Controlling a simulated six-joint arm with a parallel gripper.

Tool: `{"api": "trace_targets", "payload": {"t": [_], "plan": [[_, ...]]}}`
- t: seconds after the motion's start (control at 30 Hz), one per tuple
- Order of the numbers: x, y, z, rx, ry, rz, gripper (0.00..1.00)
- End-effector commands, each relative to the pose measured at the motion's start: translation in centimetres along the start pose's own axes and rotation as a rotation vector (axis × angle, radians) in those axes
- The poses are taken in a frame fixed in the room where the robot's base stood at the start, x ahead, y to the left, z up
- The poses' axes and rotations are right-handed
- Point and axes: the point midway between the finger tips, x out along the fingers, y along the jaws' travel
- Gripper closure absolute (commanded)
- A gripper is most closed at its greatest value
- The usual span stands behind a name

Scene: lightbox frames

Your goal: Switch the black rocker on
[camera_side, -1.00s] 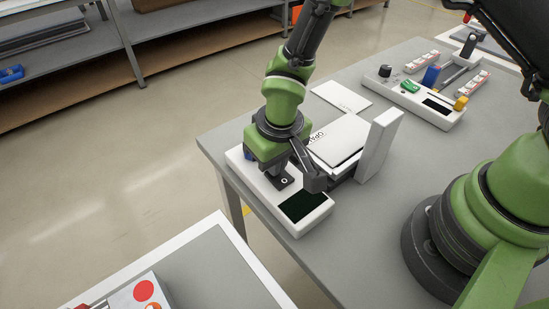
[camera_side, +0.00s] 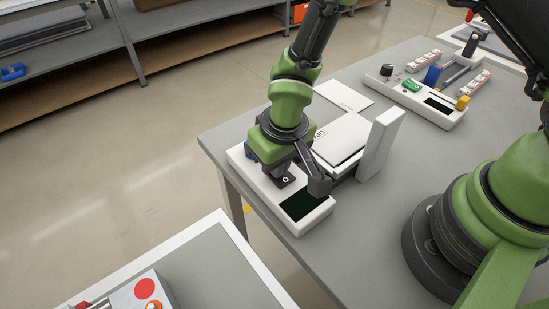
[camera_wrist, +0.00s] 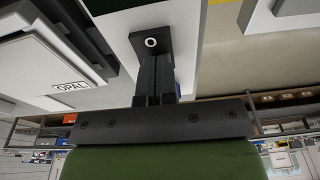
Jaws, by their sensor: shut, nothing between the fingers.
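The black rocker (camera_side: 286,180) sits on a white control box (camera_side: 316,219) near the left corner of the table. It bears a white ring mark, and it also shows in the wrist view (camera_wrist: 151,43). My gripper (camera_side: 272,172) is directly over the box at the rocker. In the wrist view my two dark fingers (camera_wrist: 154,62) are together, with nothing between them. Their tips are at the edge of the rocker just below the ring. I cannot tell whether they touch it. Part of the rocker is hidden by the fingers, and its tilt is unclear.
Close on the right stand a white device marked OPAL (camera_side: 343,138) and a tall white upright block (camera_side: 380,144). Another control panel (camera_side: 412,97) lies farther back.

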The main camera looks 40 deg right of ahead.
Motion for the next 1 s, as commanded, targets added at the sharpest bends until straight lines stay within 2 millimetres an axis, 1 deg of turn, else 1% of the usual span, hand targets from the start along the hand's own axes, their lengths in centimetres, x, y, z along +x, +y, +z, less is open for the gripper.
{"api": "trace_targets", "payload": {"t": [0.03, 0.13, 0.27, 0.37, 0.6, 0.7, 0.83, 1.0], "plan": [[0.4, 0.4, 0.8, 0.003, -0.028, 0.016, 1.0], [0.2, 0.3, 0.8, 0.003, -0.026, 0.016, 1.0], [-1.2, 0.2, 0.5, 0.002, -0.016, 0.01, 1.0], [-3.1, 0.0, 0.2, 0.002, -0.004, 0.003, 1.0], [-8.8, -0.1, 0.0, 0.001, 0.004, -0.003, 1.0], [-10.8, -0.1, -0.1, 0.001, 0.004, -0.003, 1.0], [-12.7, -0.1, -0.1, 0.0, 0.003, -0.002, 1.0], [-13.9, -0.1, 0.0, 0.0, 0.001, -0.001, 1.0]]}}
